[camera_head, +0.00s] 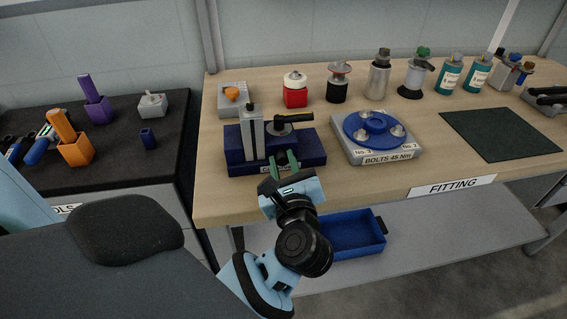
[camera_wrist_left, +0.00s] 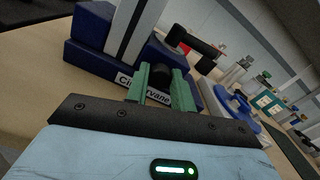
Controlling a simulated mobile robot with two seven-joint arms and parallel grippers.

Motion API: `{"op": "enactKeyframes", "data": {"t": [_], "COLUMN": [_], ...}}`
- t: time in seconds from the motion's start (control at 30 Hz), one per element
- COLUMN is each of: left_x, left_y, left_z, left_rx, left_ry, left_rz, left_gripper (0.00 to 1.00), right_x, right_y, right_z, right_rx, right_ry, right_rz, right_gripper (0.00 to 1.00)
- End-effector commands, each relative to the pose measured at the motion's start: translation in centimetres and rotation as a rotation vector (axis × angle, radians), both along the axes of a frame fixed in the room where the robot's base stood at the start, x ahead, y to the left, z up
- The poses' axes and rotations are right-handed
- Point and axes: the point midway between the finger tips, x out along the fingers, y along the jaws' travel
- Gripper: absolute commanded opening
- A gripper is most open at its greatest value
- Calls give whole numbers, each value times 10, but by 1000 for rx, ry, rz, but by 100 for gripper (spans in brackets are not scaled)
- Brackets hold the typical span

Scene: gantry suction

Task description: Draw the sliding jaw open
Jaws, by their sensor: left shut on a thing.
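A blue clamp fixture (camera_head: 307,148) with a grey upright (camera_head: 251,135) and a black lever handle (camera_head: 294,118) stands near the front edge of the wooden bench. It also fills the upper part of the left wrist view (camera_wrist_left: 89,58). A dark round knob (camera_wrist_left: 161,74) is at the fixture's front, above a white label that is partly hidden. My left gripper (camera_head: 284,160) comes in from the front, its green fingers either side of the knob, shut on it. I cannot make out how far the sliding jaw stands open. My right gripper is not in view.
A grey block with a blue round plate (camera_head: 355,128) stands close on the right. Red (camera_head: 295,92) and black containers and several bottles line the back. A dark green mat (camera_head: 495,134) lies at right. A blue bin (camera_head: 347,236) is on the shelf below.

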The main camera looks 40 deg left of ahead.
Motion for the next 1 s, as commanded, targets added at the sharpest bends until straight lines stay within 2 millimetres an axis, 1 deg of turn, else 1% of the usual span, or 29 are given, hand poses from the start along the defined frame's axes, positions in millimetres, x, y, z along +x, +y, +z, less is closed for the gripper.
{"op": "enactKeyframes", "data": {"t": [0.17,0.4,0.5,0.8,0.83,0.97,1.0], "left_x": [3,26,31,32,32,32,32], "left_y": [-3,-23,-27,-29,-29,-28,-28], "left_z": [-1,-4,-3,-2,-2,-2,-1], "left_rx": [-3,-5,-2,-1,-1,-1,-1], "left_ry": [1,3,4,5,5,5,3], "left_rz": [0,0,0,-2,-2,-1,-1], "left_gripper": [0,0,0,0,27,44,46], "right_x": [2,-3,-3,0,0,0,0], "right_y": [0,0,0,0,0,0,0], "right_z": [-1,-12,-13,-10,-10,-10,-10], "right_rx": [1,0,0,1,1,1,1], "right_ry": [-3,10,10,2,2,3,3], "right_rz": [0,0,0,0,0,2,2], "right_gripper": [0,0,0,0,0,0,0]}}
